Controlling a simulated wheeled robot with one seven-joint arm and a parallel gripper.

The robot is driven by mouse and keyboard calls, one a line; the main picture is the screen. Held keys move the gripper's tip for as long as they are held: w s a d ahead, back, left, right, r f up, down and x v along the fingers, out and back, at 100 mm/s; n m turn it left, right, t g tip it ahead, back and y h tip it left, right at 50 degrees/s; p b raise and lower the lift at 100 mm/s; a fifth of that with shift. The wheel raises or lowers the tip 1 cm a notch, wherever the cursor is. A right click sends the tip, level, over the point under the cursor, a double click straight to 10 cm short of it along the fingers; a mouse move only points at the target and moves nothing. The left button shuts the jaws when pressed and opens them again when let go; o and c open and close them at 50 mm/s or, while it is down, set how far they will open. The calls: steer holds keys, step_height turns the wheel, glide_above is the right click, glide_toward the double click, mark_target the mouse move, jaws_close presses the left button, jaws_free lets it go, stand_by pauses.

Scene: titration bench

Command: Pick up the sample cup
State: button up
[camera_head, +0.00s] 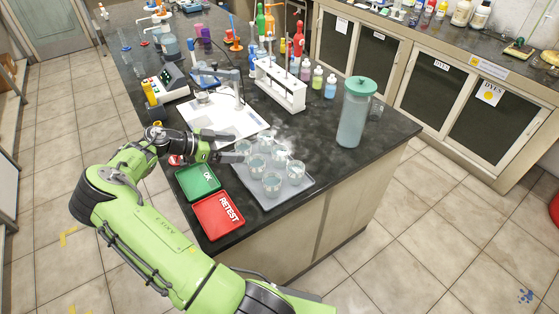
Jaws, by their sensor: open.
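Several clear glass cups with pale liquid stand together on a grey tray (284,202) near the bench's front corner. Which one is the sample cup I cannot tell. The nearest cup to my gripper is a glass cup (243,148) at the tray's back left. Other cups are a front cup (271,186) and a right cup (295,173). My gripper (238,153) is open, with its fingers pointing right at the left edge of the cup group. Whether a finger touches the nearest cup is unclear.
A green OK tray (198,183) and a red RETEST tray (218,218) lie left of the cups. A teal-lidded pitcher (354,115) stands to the right. A white rack (280,88), white paper (222,118) and a small instrument (170,83) are behind.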

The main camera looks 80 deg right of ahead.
glide_toward(286, 151)
steer(key=x, duration=0.5)
steer(key=shift+s+r, duration=0.1)
steer(key=shift+s, duration=0.05)
steer(key=shift+a, duration=0.1)
steer(key=shift+c, duration=1.2)
steer(key=c, duration=0.9)
